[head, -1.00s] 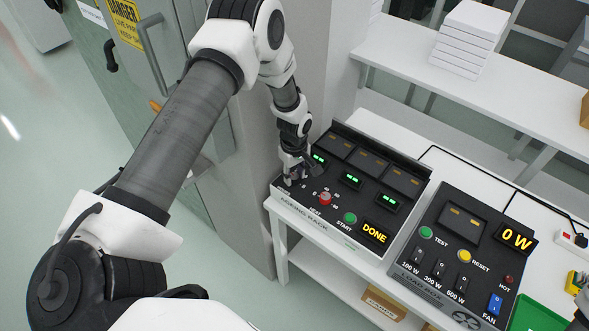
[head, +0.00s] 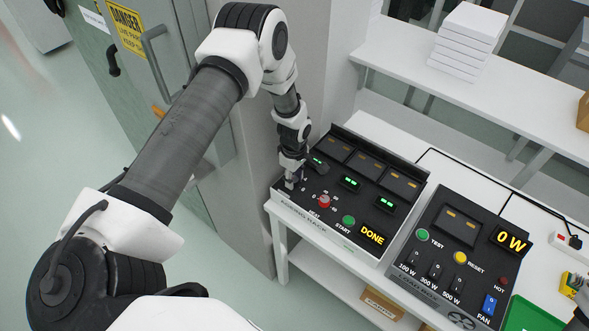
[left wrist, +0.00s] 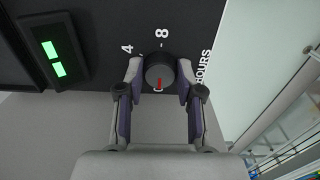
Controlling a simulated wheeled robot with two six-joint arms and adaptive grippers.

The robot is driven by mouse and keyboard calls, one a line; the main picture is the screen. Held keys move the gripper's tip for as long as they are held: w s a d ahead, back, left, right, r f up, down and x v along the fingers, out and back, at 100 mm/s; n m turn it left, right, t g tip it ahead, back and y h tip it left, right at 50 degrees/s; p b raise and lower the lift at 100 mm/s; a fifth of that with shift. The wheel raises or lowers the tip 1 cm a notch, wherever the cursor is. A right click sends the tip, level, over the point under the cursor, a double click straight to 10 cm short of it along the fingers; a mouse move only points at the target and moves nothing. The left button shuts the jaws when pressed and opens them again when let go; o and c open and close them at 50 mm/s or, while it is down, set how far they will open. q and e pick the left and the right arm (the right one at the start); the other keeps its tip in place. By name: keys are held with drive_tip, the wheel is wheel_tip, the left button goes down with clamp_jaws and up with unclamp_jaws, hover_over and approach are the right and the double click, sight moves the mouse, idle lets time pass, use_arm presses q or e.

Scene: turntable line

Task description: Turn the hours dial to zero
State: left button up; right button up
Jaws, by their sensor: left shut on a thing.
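The hours dial (left wrist: 160,68) is a round black knob with a red pointer mark. In the left wrist view its mark points down towards a partly hidden character that looks like a 0. The numbers 4 and 8 and the word HOURS (left wrist: 203,68) are printed around it. My left gripper (left wrist: 161,73) is shut on the dial, one finger on each side. In the head view my left gripper (head: 291,182) is at the left front corner of the ageing rack panel (head: 322,178) and hides the dial.
The rack panel has a red-capped heat knob (head: 324,201), a green START button (head: 348,221), lit green displays and a DONE display (head: 373,234). A load box (head: 458,250) reading 0 W stands to the right. A grey cabinet (head: 150,60) stands at the left.

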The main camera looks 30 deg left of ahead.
sight(294, 179)
use_arm(q)
drive_tip(key=o, duration=1)
drive_tip(key=shift+o, duration=0.9)
drive_tip(key=shift+a, duration=0.2)
wheel_tip(294, 179, up, 12)
